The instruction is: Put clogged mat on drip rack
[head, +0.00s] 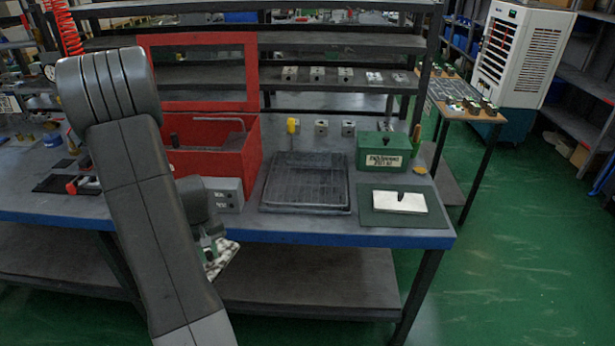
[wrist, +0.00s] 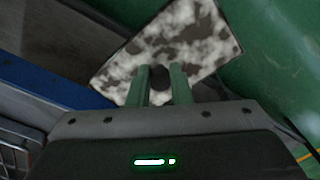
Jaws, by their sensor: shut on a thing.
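The clogged mat is a grey-and-white mottled rectangular pad (wrist: 190,35) with a dark knob. My gripper (wrist: 160,88) is shut on this knob, its green fingers on either side. In the head view the mat (head: 222,260) hangs tilted in front of the blue table edge, partly hidden by my arm; my gripper (head: 210,248) is just above it. The drip rack looks to be the dark tray with a grid floor (head: 348,200) in the middle of the table. It is empty, and the mat is apart from it, to its lower left.
A red open-lidded box (head: 212,165) and a grey switch box (head: 228,193) stand left of the tray. At right are a green labelled box (head: 372,146) and a clean white pad (head: 402,201) on a dark green sheet (head: 375,218). A yellow-handled tool (head: 292,126) stands behind the tray.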

